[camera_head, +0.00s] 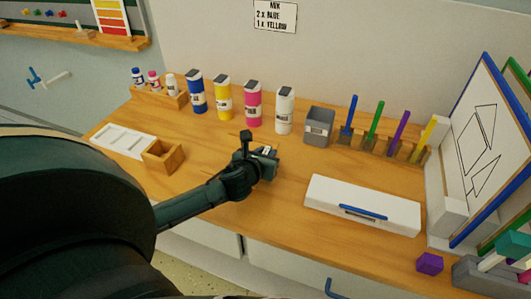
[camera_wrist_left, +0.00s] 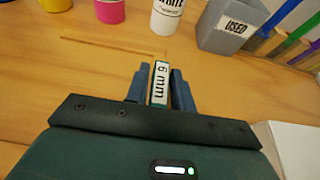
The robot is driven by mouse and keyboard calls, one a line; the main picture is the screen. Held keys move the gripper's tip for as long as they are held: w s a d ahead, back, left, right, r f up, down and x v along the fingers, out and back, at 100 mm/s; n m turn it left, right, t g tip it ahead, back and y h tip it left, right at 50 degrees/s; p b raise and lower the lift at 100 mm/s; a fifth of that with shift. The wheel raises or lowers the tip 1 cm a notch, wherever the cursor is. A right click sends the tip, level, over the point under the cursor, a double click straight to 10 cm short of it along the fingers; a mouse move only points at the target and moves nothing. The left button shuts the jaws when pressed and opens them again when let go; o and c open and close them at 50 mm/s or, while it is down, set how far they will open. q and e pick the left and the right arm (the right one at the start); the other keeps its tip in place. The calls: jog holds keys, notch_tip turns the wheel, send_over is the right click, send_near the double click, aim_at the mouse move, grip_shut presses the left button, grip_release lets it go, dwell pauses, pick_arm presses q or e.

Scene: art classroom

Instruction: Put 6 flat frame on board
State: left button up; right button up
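A small piece with a white, green-edged label reading "6 mm" (camera_wrist_left: 160,83) stands between the two blue-grey fingers of my left gripper (camera_wrist_left: 161,88) in the left wrist view. In the head view my left gripper (camera_head: 270,153) is over the middle of the wooden table, and only a small pale bit of the piece shows there. Whether the piece touches the table cannot be told. A green wall board (camera_head: 60,16) with coloured pieces and a wooden ledge is at the upper left. My right gripper is not in view.
Blue, yellow, pink and white bottles (camera_head: 284,110) stand along the back beside a grey "USED" bin (camera_head: 319,126) and a rack of coloured sticks (camera_head: 377,146). A white case (camera_head: 362,205) lies right of the gripper; a wooden box (camera_head: 162,156) is left. Drawing boards (camera_head: 478,150) lean at right.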

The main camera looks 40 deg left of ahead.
pick_arm(q)
jog(key=shift+o, duration=1.3)
jog(key=shift+r, duration=0.15)
